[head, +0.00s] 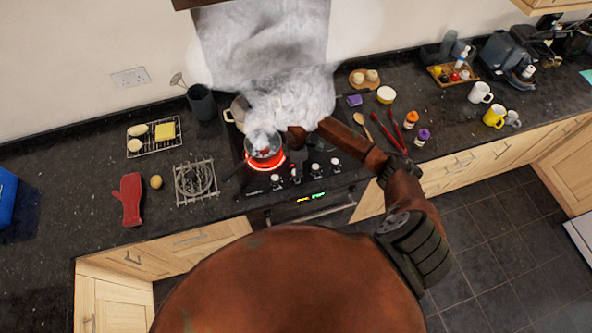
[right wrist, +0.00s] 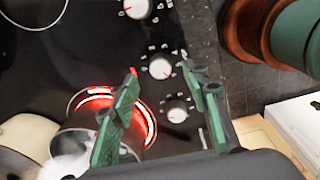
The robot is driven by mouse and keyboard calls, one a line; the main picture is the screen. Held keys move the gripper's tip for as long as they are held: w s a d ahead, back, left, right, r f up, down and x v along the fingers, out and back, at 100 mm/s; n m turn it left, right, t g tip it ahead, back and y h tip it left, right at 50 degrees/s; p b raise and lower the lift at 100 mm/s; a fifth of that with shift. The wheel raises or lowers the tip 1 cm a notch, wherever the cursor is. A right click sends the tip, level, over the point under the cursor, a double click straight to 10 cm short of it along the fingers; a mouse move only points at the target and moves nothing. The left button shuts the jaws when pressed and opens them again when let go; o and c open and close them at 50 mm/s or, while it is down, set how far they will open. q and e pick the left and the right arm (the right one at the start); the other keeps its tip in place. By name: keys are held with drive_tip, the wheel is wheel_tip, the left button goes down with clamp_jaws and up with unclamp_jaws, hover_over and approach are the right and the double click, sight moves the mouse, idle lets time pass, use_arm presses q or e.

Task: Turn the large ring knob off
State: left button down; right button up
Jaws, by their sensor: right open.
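The black hob (head: 320,183) has a row of white knobs along its front. A ring glows red (head: 280,166) under a steaming pot (head: 264,151); the glow also shows in the right wrist view (right wrist: 151,122). In that view one white knob (right wrist: 160,68) lies between the green fingertips of my right gripper (right wrist: 160,70), with a gap on both sides. Other knobs sit beside it (right wrist: 174,113) and further up (right wrist: 137,8). I cannot tell which knob serves the large ring, or how far the fingers are above the panel. My left gripper is out of view.
Thick steam (head: 290,98) hides the back of the hob. A cream pan (head: 236,113) stands behind the steaming pot. A wire trivet (head: 195,181) and red mitt (head: 131,198) lie left.

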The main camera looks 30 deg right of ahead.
drive_tip(key=shift+w+f+p, duration=0.15)
drive_tip(key=shift+f+p, duration=0.25)
drive_tip(key=shift+f, duration=2)
clamp_jaws()
